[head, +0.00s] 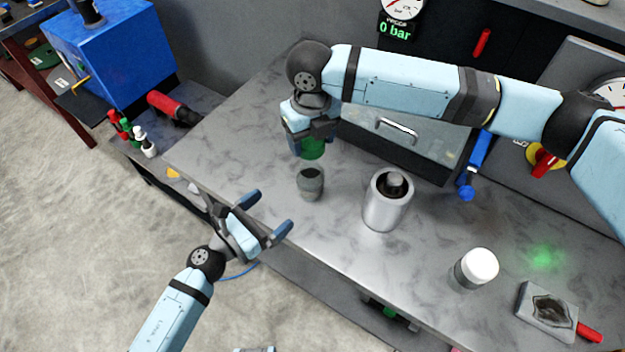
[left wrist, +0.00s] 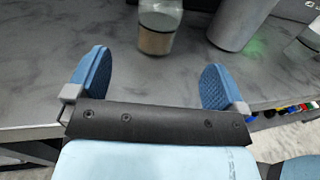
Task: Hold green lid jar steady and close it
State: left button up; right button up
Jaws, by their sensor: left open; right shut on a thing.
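The open jar (head: 311,186) stands upright on the grey metal table, its dark mouth facing up. In the left wrist view the jar (left wrist: 157,35) looks like clear glass with tan contents, beyond my fingers. My right gripper (head: 312,137) is shut on the green lid (head: 313,149), held above and apart from the jar. My left gripper (head: 267,215) is open and empty at the table's front edge, left of and nearer than the jar. Its two blue pads also show in the left wrist view (left wrist: 156,78), spread apart, with the jar not between them.
A metal canister (head: 379,212) stands right of the jar. A white-lidded jar (head: 476,268) stands farther right, near a grey mould with a red handle (head: 547,308). A cabinet with a handle (head: 397,129) is behind. The table left of the jar is clear.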

pick_arm(q)
jog(key=x, duration=1.2)
jog(key=c, duration=1.4)
pick_arm(e)
send_over(311, 171)
jog(key=shift+f, duration=2.5)
